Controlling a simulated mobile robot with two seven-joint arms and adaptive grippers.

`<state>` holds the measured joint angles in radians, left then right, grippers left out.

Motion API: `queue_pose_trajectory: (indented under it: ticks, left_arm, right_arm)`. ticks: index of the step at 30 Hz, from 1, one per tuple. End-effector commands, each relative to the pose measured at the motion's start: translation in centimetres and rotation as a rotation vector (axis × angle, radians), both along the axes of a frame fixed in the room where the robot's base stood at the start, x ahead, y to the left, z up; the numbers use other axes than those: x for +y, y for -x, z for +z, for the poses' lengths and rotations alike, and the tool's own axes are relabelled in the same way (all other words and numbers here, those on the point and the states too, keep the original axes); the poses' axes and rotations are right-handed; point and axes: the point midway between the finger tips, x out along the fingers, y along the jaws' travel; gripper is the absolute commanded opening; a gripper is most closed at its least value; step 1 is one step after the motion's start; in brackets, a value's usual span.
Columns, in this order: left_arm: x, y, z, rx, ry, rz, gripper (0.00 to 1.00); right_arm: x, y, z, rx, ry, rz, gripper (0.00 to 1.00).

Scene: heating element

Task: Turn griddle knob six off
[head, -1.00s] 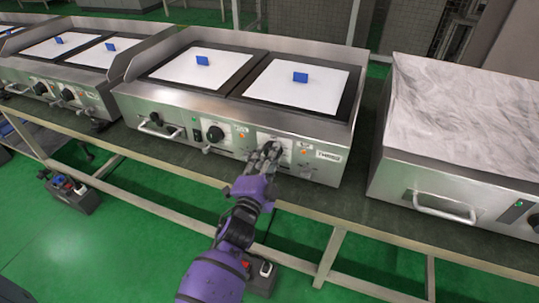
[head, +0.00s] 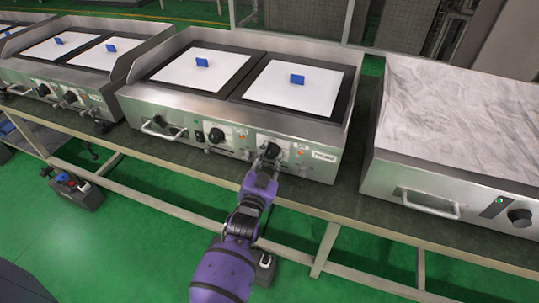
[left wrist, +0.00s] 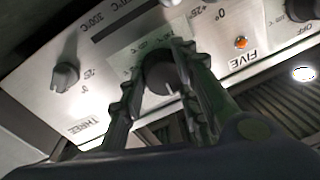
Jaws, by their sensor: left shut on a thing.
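My left gripper (head: 268,151) is at the front panel of the middle griddle (head: 160,104), its fingers on either side of the panel's right black knob (head: 274,148). In the left wrist view the gripper (left wrist: 160,85) is shut on this round dark knob (left wrist: 158,72), over a pale plate with small temperature marks. No number for this knob is readable. The labels FIVE and THREE show on the panel in the left wrist view. My right gripper is not in view.
Another black knob (head: 216,134) is to the left on the same panel, and an orange light (head: 242,137) is between. A handle (head: 160,130) sticks out at the panel's left. A marble-topped unit (head: 455,110) stands to the right.

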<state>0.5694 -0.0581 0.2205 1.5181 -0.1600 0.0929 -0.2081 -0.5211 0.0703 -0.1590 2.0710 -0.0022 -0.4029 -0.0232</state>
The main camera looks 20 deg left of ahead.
Motion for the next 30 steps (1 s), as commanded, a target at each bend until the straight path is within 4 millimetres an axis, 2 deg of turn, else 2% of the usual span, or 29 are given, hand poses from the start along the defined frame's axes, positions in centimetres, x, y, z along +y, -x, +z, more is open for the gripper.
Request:
queue_pose_trajectory:
  ticks: [1, 22, 23, 24, 26, 30]
  left_arm:
    - [-0.32, 0.22, -0.68, 0.018, 0.021, -0.004, 0.04]
    - [-0.61, 0.23, -0.76, 0.019, 0.092, -0.006, 0.04]
    - [-0.62, 0.23, -0.75, 0.019, 0.092, -0.006, 0.32]
    - [-0.62, 0.22, -0.75, 0.019, 0.092, -0.006, 0.38]
    - [-0.58, 0.22, -0.74, 0.019, 0.092, -0.006, 0.45]
    - [-0.4, 0.19, -0.65, 0.018, 0.09, -0.004, 0.45]
  right_arm:
    - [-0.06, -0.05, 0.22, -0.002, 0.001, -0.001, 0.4]
    - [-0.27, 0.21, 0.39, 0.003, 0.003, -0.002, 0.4]
    - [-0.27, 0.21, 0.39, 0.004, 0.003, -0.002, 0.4]
    - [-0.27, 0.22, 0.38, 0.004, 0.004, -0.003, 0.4]
    - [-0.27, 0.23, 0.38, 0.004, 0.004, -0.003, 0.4]
    - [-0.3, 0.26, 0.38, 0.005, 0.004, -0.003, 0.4]
